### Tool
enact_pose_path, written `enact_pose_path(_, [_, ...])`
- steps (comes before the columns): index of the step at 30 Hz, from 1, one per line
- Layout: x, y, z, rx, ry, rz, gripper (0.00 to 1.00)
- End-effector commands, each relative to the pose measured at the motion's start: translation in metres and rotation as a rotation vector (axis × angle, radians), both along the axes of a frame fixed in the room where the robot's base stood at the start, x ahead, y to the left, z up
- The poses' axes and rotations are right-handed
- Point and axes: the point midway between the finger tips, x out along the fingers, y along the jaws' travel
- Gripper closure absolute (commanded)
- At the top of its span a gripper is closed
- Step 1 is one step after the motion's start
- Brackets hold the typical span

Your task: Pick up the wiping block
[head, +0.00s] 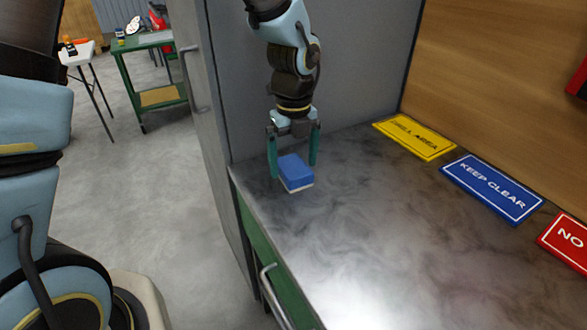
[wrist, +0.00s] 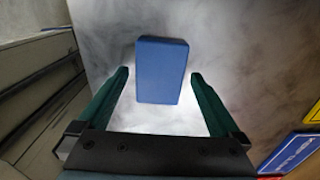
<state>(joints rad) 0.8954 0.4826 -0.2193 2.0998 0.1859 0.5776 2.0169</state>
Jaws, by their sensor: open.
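The wiping block (head: 295,172) is a small blue block with a pale underside, on the grey marbled worktop near its back left corner. My gripper (head: 294,170) points down over it, open, with one green finger to the left of the block and one to the right. The fingers look apart from the block. I cannot tell exactly how high the fingertips are above the worktop.
A grey cabinet wall (head: 300,60) stands close behind and left of the block. Yellow (head: 414,137), blue (head: 491,187) and red (head: 566,240) signs lie along the right side of the worktop. The worktop's middle (head: 390,240) is clear. A green cart (head: 150,80) stands far left.

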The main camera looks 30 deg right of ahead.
Motion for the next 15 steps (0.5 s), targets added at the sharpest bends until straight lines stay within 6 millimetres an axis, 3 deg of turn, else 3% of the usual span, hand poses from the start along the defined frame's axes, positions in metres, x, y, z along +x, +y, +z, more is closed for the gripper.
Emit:
enact_pose_path(5, [0.0, 0.0, -0.018, 0.0, 0.0, 0.0, 0.0])
enact_pose_path(12, [0.0, 0.0, -0.02, 0.0, 0.0, 0.001, 0.0])
enact_pose_path(15, [0.0, 0.0, -0.02, 0.0, 0.0, 0.001, 0.09])
